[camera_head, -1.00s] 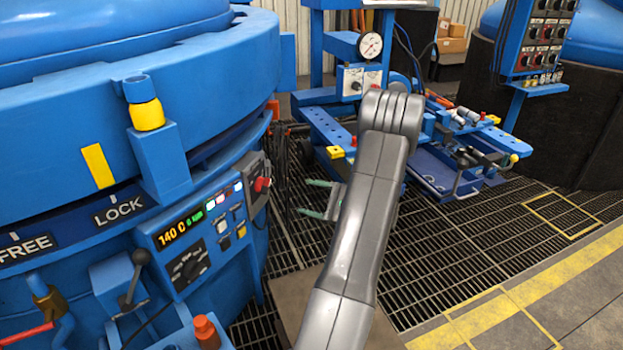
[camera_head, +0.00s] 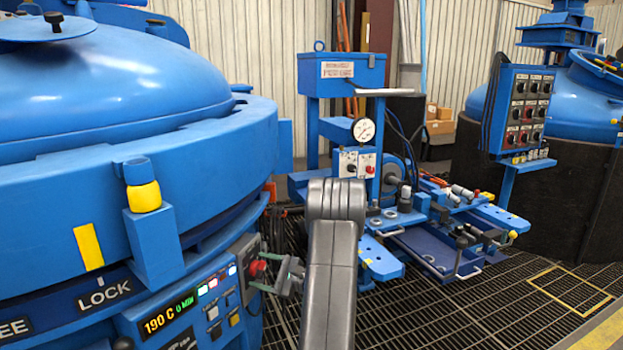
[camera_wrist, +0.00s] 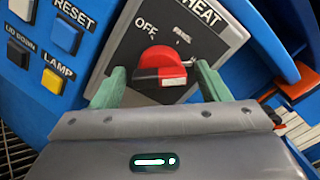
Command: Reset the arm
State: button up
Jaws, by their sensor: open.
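My gripper (camera_wrist: 154,85) is open in the wrist view, its two green fingers on either side of the red HEAT knob (camera_wrist: 160,62). I cannot tell whether the fingers touch the knob. The knob sits on a dark plate with OFF printed at its upper left. In the head view my gripper (camera_head: 270,282) is at the right end of the furnace's control panel, by the red knob (camera_head: 257,268). My grey arm stands in the foreground and hides part of the floor and bench.
The blue furnace (camera_head: 60,150) fills the left; its display (camera_head: 168,318) reads 190 C. RESET (camera_wrist: 66,35) and LAMP (camera_wrist: 52,81) buttons lie left of the knob. A blue bench (camera_head: 385,265) with a gauge (camera_head: 363,130) stands behind my arm. Grating floor at the right is clear.

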jog(key=shift+d, duration=0.15)
jog(key=p+v, duration=0.2)
jog(key=v, duration=1.1)
jog(key=b+x, duration=0.2)
jog(key=x, duration=1.1)
jog(key=shift+a+f, duration=0.15)
jog(key=shift+a, duration=0.1)
jog(key=n+b, duration=0.3)
jog(key=n, duration=0.1)
jog(key=shift+d+n+b, duration=0.15)
jog(key=shift+n+b, duration=0.25)
jog(key=n+b, duration=0.3)
jog(key=n, duration=0.2)
jog(key=n+b, duration=0.1)
jog(key=n, duration=0.1)
jog(key=n+b, duration=0.1)
jog(key=n, duration=0.2)
jog(key=shift+r+n, duration=0.2)
jog(key=shift+n, duration=0.1)
jog(key=n+b, duration=0.1)
jog(key=n, duration=0.3)
jog(key=shift+r, duration=0.1)
